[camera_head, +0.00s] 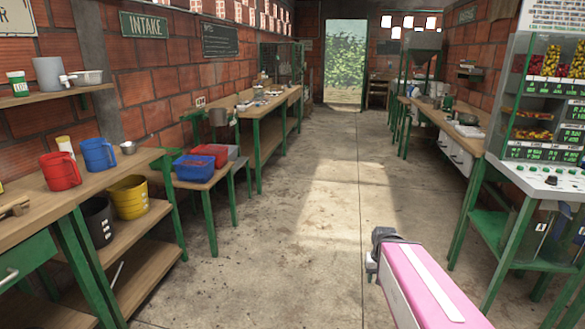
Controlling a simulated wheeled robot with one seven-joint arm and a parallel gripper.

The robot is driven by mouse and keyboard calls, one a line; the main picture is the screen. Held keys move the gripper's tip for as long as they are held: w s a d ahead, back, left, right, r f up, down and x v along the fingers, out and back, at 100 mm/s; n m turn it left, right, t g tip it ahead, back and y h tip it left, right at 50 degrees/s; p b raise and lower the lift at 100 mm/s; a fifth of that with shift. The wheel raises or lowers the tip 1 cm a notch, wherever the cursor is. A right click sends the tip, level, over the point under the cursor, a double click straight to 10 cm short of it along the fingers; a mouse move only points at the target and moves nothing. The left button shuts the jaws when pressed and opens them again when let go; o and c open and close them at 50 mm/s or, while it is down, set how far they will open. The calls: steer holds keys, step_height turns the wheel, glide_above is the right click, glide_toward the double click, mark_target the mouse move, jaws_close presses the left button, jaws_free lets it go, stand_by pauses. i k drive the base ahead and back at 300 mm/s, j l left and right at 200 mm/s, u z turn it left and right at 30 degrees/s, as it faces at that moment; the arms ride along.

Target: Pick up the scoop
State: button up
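I cannot make out a thing that is clearly the scoop. A small metal cup (128,147) stands at the back of the left bench, beside the blue jug, and I cannot tell whether it has a handle. A small white item (67,81) beside the pale tub on the upper left shelf is too small to tell. My pink arm link with a dark joint at its end reaches in from the lower right over the floor, far from the benches. No gripper fingers show.
The left bench (112,177) holds a red jug (60,172) and a blue jug (98,154). A low table holds blue (194,168) and red trays. A display stand (540,180) is at right. The concrete aisle (310,215) is clear to the doorway (345,65).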

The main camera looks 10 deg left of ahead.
mark_target(129, 148)
steer(key=i+u, duration=0.3)
steer(key=i+l+u, duration=0.1)
steer(key=i+u, duration=0.25)
steer(key=i, duration=0.2)
steer(key=i+l+u, duration=0.15)
steer(key=i+u, duration=0.15)
steer(key=i+l+u, duration=0.3)
steer(key=i, duration=0.2)
steer(key=i+u, duration=0.2)
steer(key=u, duration=0.2)
steer(key=i+l+u, duration=0.2)
steer(key=u, duration=0.2)
steer(key=i+l+u, duration=0.15)
steer(key=u, duration=0.25)
steer(key=i+l+u, duration=0.15)
steer(key=l+u, duration=0.25)
steer(key=i+l+u, duration=0.1)
steer(key=u, duration=0.3)
steer(key=l, duration=0.1)
